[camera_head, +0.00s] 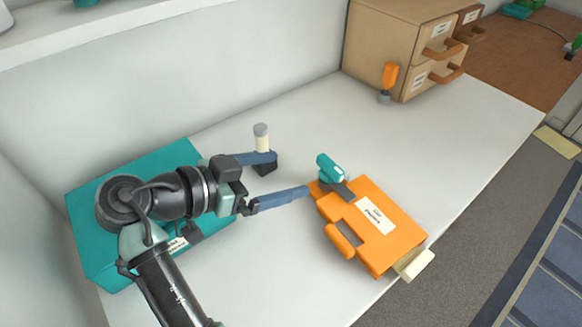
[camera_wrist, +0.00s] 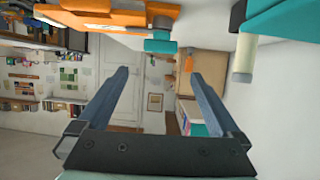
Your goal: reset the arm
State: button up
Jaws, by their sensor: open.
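My gripper (camera_head: 291,179) is open and empty, held above the white table between the teal box and the orange folder-like case. In the wrist view my gripper (camera_wrist: 160,80) shows two blue fingers spread wide with nothing between them. My arm reaches in from the lower left over the teal box.
The orange case (camera_head: 399,230) with a white label lies right of my gripper, a teal-handled object (camera_head: 328,168) at its corner. The teal box (camera_head: 88,221) is partly under my arm. A small pale cylinder (camera_head: 261,139) stands behind. A wooden drawer unit (camera_head: 385,40) stands at the back.

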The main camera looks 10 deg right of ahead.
dwell(0.5)
jog(key=w+a+r+n+t+y, duration=0.2)
jog(key=w+r+n+t+y, duration=0.15)
jog(key=r+t, duration=0.4)
jog(key=w+a+r+n+t+y, duration=0.2)
jog(key=w+r+n+t+y, duration=0.15)
jog(key=r, duration=0.65)
jog(key=s+a+r+n+t+y, duration=0.2)
jog(key=s+r+n+t+y, duration=0.3)
jog(key=s+r, duration=0.6)
jog(key=s+a+r+n+t+y, duration=0.15)
jog(key=s+r+t, duration=0.55)
jog(key=r, duration=0.8)
notch_tip(320, 180, up, 19)
jog(key=w+p, duration=0.1)
jog(key=p, duration=1.9)
jog(key=shift+d+h+p, duration=0.15)
jog(key=shift+h+p, duration=0.25)
jog(key=shift+h, duration=0.05)
jog(key=shift+r, duration=0.1)
